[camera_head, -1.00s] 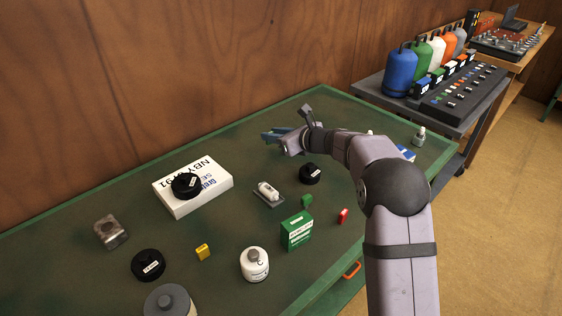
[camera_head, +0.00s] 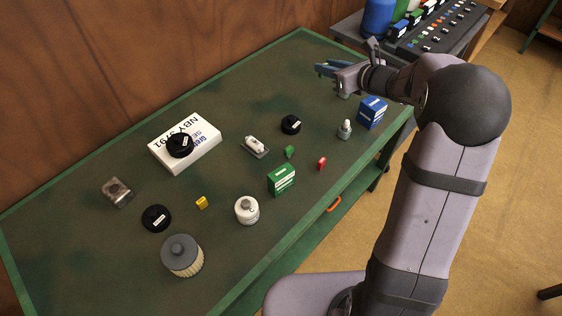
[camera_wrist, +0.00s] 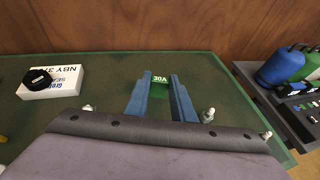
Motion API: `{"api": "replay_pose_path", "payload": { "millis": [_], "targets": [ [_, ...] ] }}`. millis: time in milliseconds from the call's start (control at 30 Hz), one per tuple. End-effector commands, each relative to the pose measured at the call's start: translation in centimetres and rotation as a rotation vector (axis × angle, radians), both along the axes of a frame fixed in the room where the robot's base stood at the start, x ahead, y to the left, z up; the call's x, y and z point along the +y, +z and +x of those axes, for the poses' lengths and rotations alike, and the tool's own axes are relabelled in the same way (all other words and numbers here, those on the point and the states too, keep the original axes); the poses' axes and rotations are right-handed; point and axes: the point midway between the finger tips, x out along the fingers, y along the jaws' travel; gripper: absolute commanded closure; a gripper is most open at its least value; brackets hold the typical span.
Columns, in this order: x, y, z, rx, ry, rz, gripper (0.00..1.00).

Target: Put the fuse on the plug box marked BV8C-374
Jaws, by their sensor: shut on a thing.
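My gripper (camera_head: 330,70) is raised over the far right end of the green table. Its two blue fingers (camera_wrist: 160,82) are shut on a small green fuse (camera_wrist: 160,79), which shows upside-down marking like "30A" in the wrist view. The fuse is hidden in the head view. A green carton (camera_head: 281,180) stands mid-table and a blue carton (camera_head: 371,112) near the right edge. Their print is too small to read. A white box (camera_head: 200,155) lies at the back with "NBY" lettering, part of it covered by a black cap (camera_head: 180,145).
Loose yellow (camera_head: 201,202), green (camera_head: 289,152) and red (camera_head: 321,163) pieces lie on the table. A white bottle (camera_head: 247,210), a grey-topped filter (camera_head: 182,256) and black caps (camera_head: 291,124) stand around. A spark plug (camera_head: 345,129) stands near the blue carton. A wooden wall runs behind.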

Motion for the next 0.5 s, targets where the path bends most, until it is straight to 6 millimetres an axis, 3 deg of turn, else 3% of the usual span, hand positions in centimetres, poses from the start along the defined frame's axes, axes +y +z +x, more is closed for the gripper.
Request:
{"api": "replay_pose_path", "payload": {
  "millis": [133,300,500],
  "targets": [
    [1.1,-1.6,-5.1,0.006,0.072,0.005,0.98],
    [5.1,-5.1,-11.7,0.005,0.236,0.007,0.98],
    [9.2,-6.9,-18.1,0.000,0.434,0.003,0.98]
  ]
}}
